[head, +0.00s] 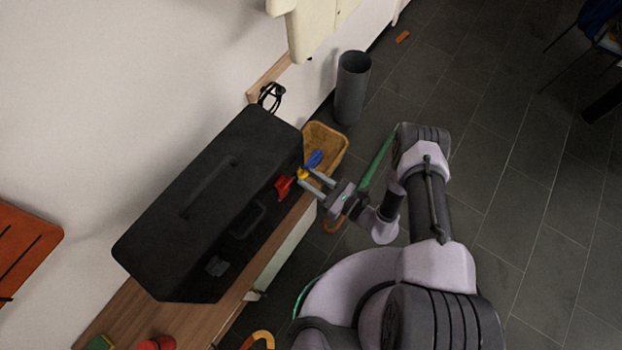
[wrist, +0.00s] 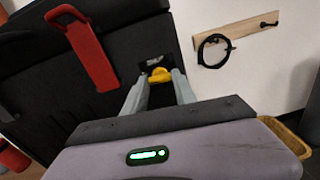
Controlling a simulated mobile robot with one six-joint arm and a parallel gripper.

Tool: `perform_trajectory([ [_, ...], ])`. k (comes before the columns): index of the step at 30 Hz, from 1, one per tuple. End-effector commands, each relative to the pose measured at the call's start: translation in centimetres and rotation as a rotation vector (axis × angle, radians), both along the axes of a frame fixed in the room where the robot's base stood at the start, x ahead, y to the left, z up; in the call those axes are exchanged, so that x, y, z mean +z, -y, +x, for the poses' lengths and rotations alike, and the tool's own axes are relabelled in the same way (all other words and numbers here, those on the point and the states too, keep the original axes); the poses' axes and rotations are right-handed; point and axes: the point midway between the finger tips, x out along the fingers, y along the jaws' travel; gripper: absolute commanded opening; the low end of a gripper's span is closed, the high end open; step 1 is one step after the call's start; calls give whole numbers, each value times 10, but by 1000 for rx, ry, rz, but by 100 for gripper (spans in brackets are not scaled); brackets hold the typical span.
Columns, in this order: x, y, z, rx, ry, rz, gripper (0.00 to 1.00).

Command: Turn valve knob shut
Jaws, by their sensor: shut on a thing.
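A small yellow piece, which looks like the valve knob (head: 302,174), sits at the right end of a large black case (head: 205,200) in the head view. In the wrist view the yellow knob (wrist: 160,75) lies between the fingertips, in front of a dark recess in a black panel. My gripper (head: 304,178) reaches it from the right and is shut on it; the fingers also show in the wrist view (wrist: 160,82). The fingers hide part of the knob, and I cannot tell its turn angle.
A red handle (head: 284,187) is beside the knob, and a blue piece (head: 315,159) is just beyond. The case stands on a wooden shelf (head: 180,318) with a yellow-brown tray (head: 336,142). A grey bin (head: 352,88) stands behind. Open dark floor lies to the right.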

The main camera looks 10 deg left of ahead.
Motion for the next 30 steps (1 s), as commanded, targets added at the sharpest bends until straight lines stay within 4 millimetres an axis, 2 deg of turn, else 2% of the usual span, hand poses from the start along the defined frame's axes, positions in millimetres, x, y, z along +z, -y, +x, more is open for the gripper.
perform_trajectory([
  [30, -3, 0, -1, 0, -840, 378, 0],
])
